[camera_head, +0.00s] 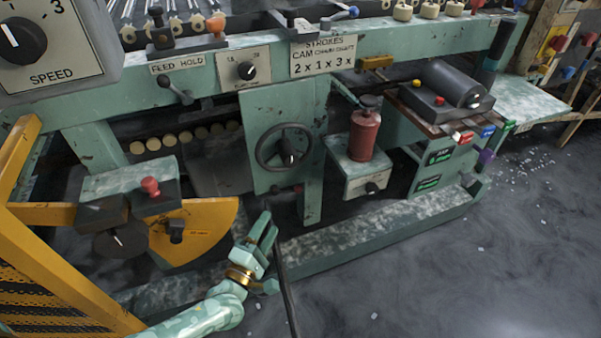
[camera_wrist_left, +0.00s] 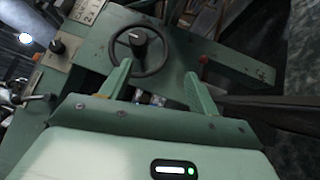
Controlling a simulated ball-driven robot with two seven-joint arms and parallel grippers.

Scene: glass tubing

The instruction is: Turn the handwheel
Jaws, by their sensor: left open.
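The handwheel (camera_head: 284,163) is a dark round rim with a hub and a knob, mounted on a green upright panel of the machine in the head view. It also shows in the left wrist view (camera_wrist_left: 141,66), above the fingers. My left gripper (camera_head: 267,227) is below the wheel and apart from it. Its two green fingers show in the left wrist view (camera_wrist_left: 158,90), spread apart with nothing between them. The wheel lies ahead of the fingertips, towards the left finger's side. My right gripper is not in either view.
A red canister (camera_head: 363,135) stands on a green box right of the wheel. A yellow guard (camera_head: 212,228) and a red-knobbed control box (camera_head: 150,186) are at the left. A green floor-level beam (camera_head: 375,225) runs below the machine. Open grey floor lies at the lower right.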

